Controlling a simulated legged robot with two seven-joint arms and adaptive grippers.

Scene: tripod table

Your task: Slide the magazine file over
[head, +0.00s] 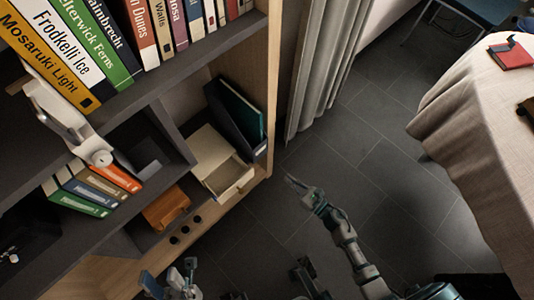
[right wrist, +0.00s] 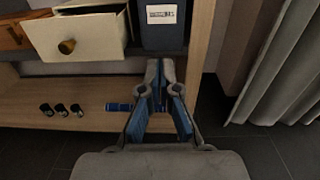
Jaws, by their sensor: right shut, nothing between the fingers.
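The dark navy magazine file (head: 243,136) stands at the right end of the shelf's middle compartment, against the wooden side panel, with a green folder (head: 241,108) in it. In the right wrist view the file's lower front (right wrist: 163,32), with a white label, shows just beyond my fingertips. My right gripper (head: 290,182) is shut and empty, out in front of the shelf and apart from the file in the head view; its fingers also show in the right wrist view (right wrist: 159,68). My left gripper (head: 170,272) is low at the bottom edge, its fingers spread, with nothing seen between them.
A cream box with an open drawer (head: 231,182) stands just left of the file. A brown wooden box (head: 166,208) and several binders (head: 92,188) are further left. Three small dark round things (head: 186,229) sit on the lower board. A curtain (head: 318,65) hangs right of the shelf.

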